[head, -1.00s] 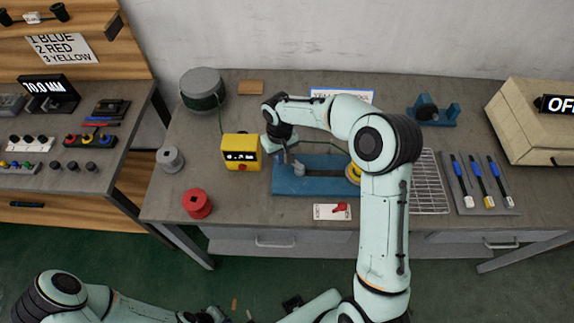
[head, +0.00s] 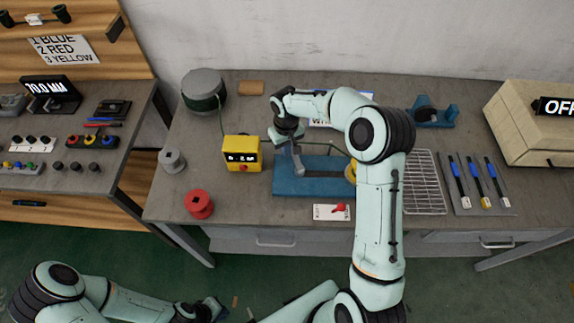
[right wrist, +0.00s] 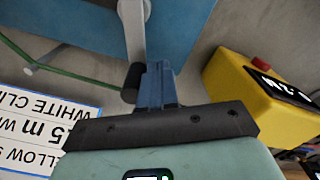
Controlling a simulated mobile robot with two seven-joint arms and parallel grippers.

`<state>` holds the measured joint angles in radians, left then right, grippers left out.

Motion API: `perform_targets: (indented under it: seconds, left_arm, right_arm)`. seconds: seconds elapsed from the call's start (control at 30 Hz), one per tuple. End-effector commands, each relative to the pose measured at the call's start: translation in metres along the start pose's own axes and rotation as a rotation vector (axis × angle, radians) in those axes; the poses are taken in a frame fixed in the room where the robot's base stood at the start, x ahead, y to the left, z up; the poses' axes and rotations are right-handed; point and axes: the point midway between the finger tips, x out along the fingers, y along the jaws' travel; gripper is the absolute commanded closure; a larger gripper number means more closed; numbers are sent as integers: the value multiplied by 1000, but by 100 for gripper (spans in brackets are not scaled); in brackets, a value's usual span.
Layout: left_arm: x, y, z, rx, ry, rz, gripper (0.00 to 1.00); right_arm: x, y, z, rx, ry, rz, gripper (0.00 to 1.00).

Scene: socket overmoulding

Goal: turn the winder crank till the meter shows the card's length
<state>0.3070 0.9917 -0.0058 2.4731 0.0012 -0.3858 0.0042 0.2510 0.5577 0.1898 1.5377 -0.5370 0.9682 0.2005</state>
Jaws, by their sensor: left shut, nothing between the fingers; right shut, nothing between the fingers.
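The blue winder (head: 312,187) stands mid-bench; its grey crank arm (head: 298,163) also shows in the right wrist view (right wrist: 134,30). My right gripper (right wrist: 158,78) is shut and empty, its fingertips beside the crank's dark handle (right wrist: 132,83); I cannot tell whether they touch. In the head view the right gripper (head: 290,141) is partly hidden by its wrist. The yellow meter (head: 242,166) stands left of the winder; its digits seem to include a 2 but are not fully legible. The card (right wrist: 40,135) is cut off, showing "5 m". My left gripper (head: 214,309) is shut, low at the front.
A green cord runs from the drum (head: 204,90) past the meter to the winder. Grey (head: 172,161) and red (head: 199,204) spools stand left. A small card with a red piece (head: 333,211), a wire rack (head: 425,184) and several pens (head: 475,185) lie right.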

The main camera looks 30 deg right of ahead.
Motion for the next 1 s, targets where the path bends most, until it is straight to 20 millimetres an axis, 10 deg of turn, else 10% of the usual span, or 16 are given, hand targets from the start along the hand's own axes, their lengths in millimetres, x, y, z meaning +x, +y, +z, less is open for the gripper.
perform_targets:
  seconds: [1.0]
  left_arm:
    - [-6,4,-4,2,6,2,100]
  right_arm:
    - [1,28,1,3,-2,0,100]
